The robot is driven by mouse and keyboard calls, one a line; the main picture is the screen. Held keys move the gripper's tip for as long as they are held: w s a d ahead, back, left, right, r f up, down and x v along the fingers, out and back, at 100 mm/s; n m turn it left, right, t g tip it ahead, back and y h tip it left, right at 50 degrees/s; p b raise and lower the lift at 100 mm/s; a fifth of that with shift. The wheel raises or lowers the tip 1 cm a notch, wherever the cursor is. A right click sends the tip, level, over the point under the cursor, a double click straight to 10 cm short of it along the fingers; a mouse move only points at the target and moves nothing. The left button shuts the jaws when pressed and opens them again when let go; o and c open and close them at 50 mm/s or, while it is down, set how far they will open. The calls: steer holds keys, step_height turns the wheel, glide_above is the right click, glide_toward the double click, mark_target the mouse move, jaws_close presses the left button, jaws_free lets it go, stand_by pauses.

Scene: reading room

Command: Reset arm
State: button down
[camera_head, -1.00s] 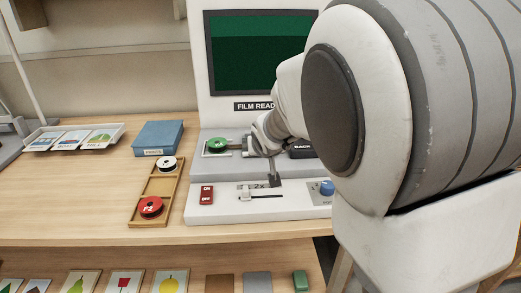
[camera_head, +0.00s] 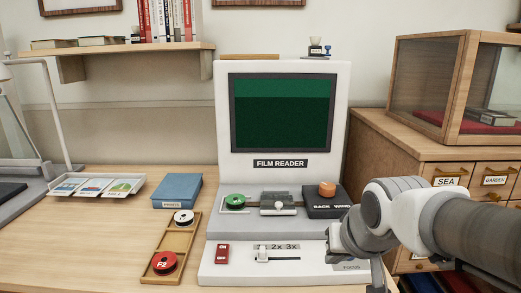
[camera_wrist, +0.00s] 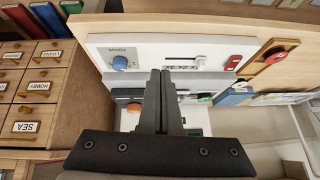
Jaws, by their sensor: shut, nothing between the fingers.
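My gripper (camera_head: 377,277) is at the lower right of the head view, in front of the right end of the film reader (camera_head: 283,180). Its fingers point downward and are partly cut off by the picture edge. In the wrist view my gripper (camera_wrist: 160,74) shows two dark fingers pressed together, with nothing between them. The film reader's white front panel (camera_wrist: 143,50) lies beyond the fingertips, with a blue knob (camera_wrist: 120,62) and a red switch (camera_wrist: 233,62). In the head view my arm hides the blue knob.
A wooden tray (camera_head: 172,240) with a red reel (camera_head: 164,262) and a white reel (camera_head: 184,217) stands left of the reader. A green reel (camera_head: 235,201) sits on the reader. A blue box (camera_head: 178,190) is behind the tray. A drawer cabinet (camera_head: 410,155) stands at right.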

steer(key=s+g, duration=0.1)
steer(key=s, duration=1)
step_height(320, 180, up, 20)
steer(key=p, duration=2)
steer(key=shift+s+d+r+n+h+p, duration=0.25)
steer(key=shift+s+d+n+h+p, duration=0.05)
steer(key=shift+s+h+p, duration=0.1)
steer(key=shift+w, duration=0.1)
